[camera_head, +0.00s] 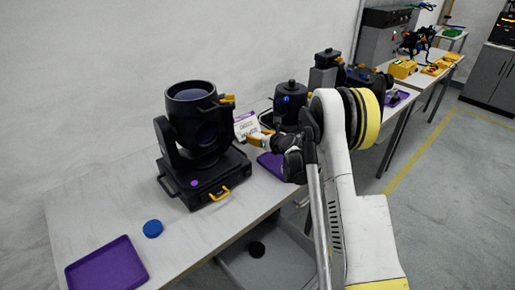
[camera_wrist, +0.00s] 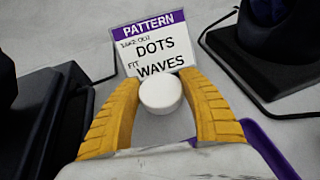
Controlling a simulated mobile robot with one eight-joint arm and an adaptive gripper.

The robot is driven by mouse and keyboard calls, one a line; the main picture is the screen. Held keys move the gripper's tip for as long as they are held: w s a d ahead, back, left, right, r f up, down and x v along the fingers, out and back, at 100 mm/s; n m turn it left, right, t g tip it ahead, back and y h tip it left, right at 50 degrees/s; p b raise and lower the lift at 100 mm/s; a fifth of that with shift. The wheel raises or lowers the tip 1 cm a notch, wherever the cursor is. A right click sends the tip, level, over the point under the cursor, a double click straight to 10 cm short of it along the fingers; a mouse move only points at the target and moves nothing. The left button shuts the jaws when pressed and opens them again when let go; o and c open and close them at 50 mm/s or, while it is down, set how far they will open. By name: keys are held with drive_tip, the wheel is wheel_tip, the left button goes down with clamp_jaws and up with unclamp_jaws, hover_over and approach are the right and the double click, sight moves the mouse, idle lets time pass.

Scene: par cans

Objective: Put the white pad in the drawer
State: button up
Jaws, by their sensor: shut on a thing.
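The white pad (camera_wrist: 160,93) is a small round disc. In the wrist view it sits between the two yellow fingers of my gripper (camera_wrist: 160,80), which are shut on it. In the head view my gripper (camera_head: 259,140) is over the table, right of the black moving-head light, and I cannot make out the pad there. The grey drawer (camera_head: 287,268) is pulled out below the table's front edge, low and in front of my gripper. A dark round disc (camera_head: 257,249) lies in it.
A sign reading PATTERN, DOTS, WAVES (camera_wrist: 155,48) stands just beyond the fingers. The black light (camera_head: 200,140) stands left. A purple tray (camera_head: 272,165) lies near my gripper. A blue disc (camera_head: 153,228) and another purple tray (camera_head: 107,265) lie at the table's left, with bare tabletop around them.

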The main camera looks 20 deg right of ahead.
sight(257, 148)
wheel_tip(257, 148, down, 4)
drive_tip(key=shift+w+a+f+b, duration=0.1)
drive_tip(key=shift+a+f+b, duration=0.1)
drive_tip(key=shift+b, duration=1)
drive_tip(key=shift+r, duration=0.2)
drive_tip(key=o, duration=0.4)
drive_tip(key=shift+f, duration=0.2)
drive_tip(key=shift+c, duration=0.2)
drive_tip(key=o, duration=0.4)
